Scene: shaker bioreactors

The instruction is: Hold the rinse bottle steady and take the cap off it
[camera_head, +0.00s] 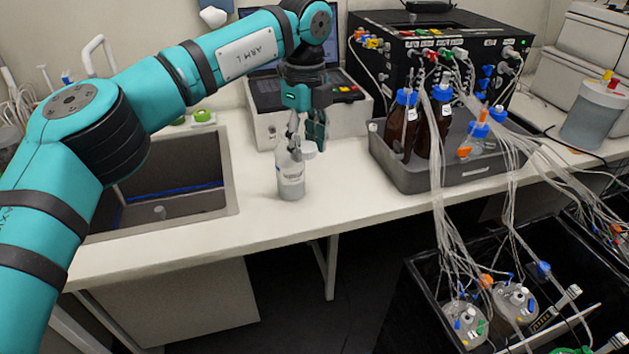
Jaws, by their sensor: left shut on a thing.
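The rinse bottle (291,183) is a pale, translucent bottle. It stands upright on the white bench, right of the sink. My left gripper (306,142) comes down from above and is shut at the top of the bottle, with its dark fingers around the neck area. The fingers hide much of the neck. A small white round piece (309,151), which looks like the cap, shows beside the bottle's shoulder at the fingertips. I cannot tell whether it is attached to the bottle. My right gripper is not in view.
The sink (160,208) is left of the bottle. A grey tray (410,180) with brown and clear blue-capped bottles stands to the right. A benchtop device (270,125) is behind. Tubing hangs over the bench edge at right. The bench (330,205) right of the bottle is clear.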

